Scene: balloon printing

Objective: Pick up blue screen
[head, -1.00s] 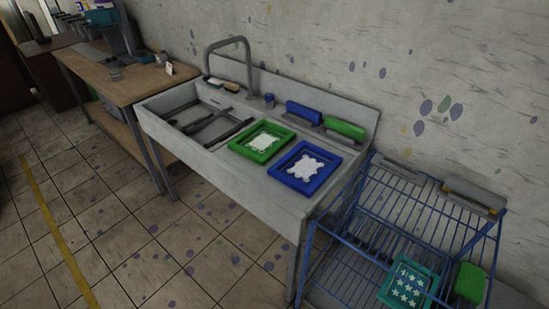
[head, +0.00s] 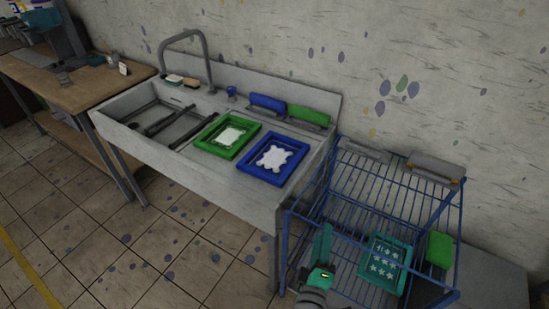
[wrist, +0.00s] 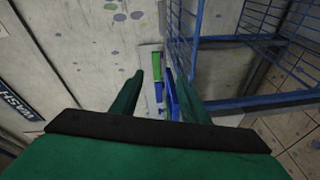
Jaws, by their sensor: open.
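The blue screen (head: 274,158), a blue frame with a white patch in its middle, lies flat on the right part of the sink counter in the head view. A green screen (head: 227,136) lies just to its left. My gripper (head: 324,232) is at the bottom of the head view, in front of the rack and to the lower right of the blue screen, apart from it. In the wrist view my gripper (wrist: 154,76) has its two green fingers spread and empty. Blue and green shapes show small beyond the fingers; I cannot tell for sure which is the blue screen.
A blue wire rack (head: 375,190) stands right of the sink counter (head: 250,200), holding a teal star-patterned screen (head: 384,262) and a green block (head: 440,249). Blue (head: 268,103) and green (head: 309,116) rollers lie behind the screens. A faucet (head: 187,52) rises at the back.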

